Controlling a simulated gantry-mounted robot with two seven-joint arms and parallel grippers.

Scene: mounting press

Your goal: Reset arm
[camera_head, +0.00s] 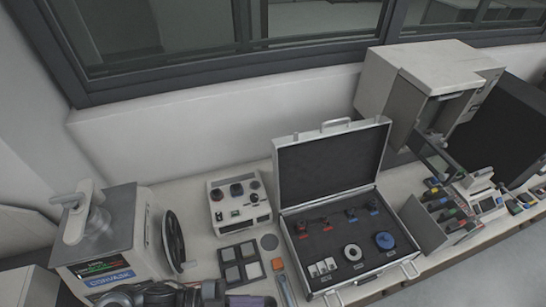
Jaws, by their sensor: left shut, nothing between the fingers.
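My left gripper (215,292) shows at the bottom edge, left of centre, at the end of my dark arm. It is shut and holds nothing. It is in front of the white machine with the handwheel and apart from the open case; the frame's bottom edge cuts off part of it. My right arm and gripper are not in view.
A white machine (125,235) with a handwheel (173,240) stands at the left. Behind are a control box (238,203) and square pads (240,263). An open case (333,165) holds several small parts. A tall grey cabinet machine (425,70) stands at the right.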

